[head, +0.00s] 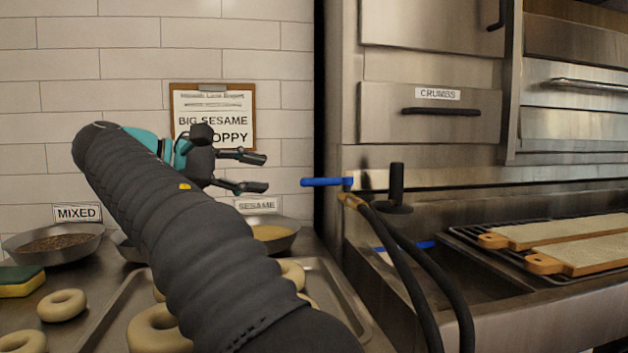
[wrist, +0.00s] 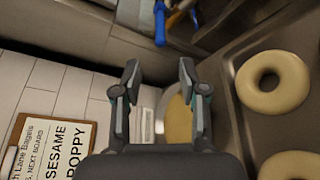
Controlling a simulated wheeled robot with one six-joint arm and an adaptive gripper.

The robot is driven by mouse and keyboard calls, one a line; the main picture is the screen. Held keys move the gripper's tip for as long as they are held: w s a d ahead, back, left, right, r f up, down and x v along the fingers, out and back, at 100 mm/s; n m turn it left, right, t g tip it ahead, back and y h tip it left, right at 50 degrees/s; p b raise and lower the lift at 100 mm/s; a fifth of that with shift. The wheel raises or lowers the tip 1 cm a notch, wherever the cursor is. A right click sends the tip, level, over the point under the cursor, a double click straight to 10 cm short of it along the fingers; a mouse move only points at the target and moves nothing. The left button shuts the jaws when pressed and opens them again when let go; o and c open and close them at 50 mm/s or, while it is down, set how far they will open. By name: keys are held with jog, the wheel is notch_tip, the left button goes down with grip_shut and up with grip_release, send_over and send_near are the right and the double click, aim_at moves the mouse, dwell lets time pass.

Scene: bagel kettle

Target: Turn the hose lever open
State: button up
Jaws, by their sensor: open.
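The blue hose lever (head: 322,182) sticks out to the left from a valve at the corner of the steel oven unit. A dark hose (head: 408,259) with a brass fitting hangs below it. My gripper (head: 262,173) is open and empty, to the left of the lever and apart from it, with its fingers pointing right. In the wrist view the lever (wrist: 160,25) shows at the top, beyond the open fingers (wrist: 157,75). The valve body is only partly visible there.
A clipboard (head: 213,117) hangs on the tiled wall behind my gripper. A black upright handle (head: 397,186) stands right of the lever. Boards (head: 570,232) lie on a rack at right.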

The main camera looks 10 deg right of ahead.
aim_at(309, 181)
jog(key=b+x, duration=0.2)
jog(key=x, duration=1.1)
jog(key=shift+d+f, duration=0.1)
jog(key=shift+d, duration=0.25)
grip_shut()
